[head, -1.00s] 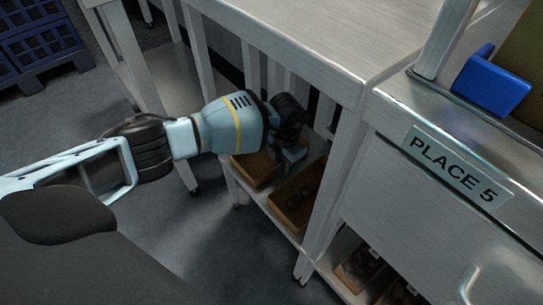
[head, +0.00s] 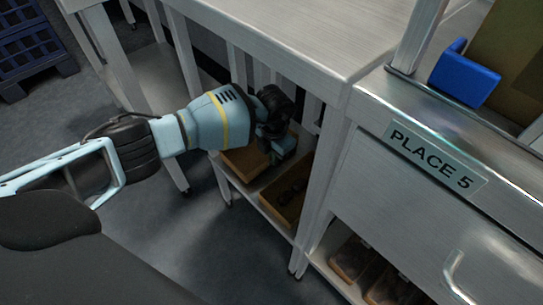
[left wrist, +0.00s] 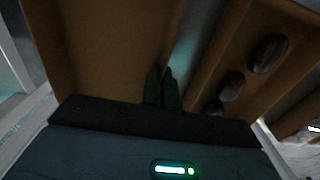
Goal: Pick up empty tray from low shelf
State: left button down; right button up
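The empty tray (head: 240,163) is brown and open-topped and sits on the low shelf under the steel table. Its bare floor fills much of the left wrist view (left wrist: 110,50). My left gripper (head: 281,157) reaches down over its right side. In the left wrist view its two dark fingers (left wrist: 161,88) are close together, at the tray's right wall, and appear shut on it; the contact itself is partly hidden. My right gripper is not in view.
A second brown tray (head: 283,209) with dark dates (left wrist: 268,53) stands close on the right. Table legs flank the shelf. A PLACE 5 bench (head: 400,190) is at the right, with more trays below. A blue crate (head: 32,45) stands far left; open floor lies in front.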

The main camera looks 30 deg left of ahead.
pick_arm(q)
notch_tip(320, 180, up, 9)
jog(key=p, duration=0.3)
jog(key=shift+f, duration=0.1)
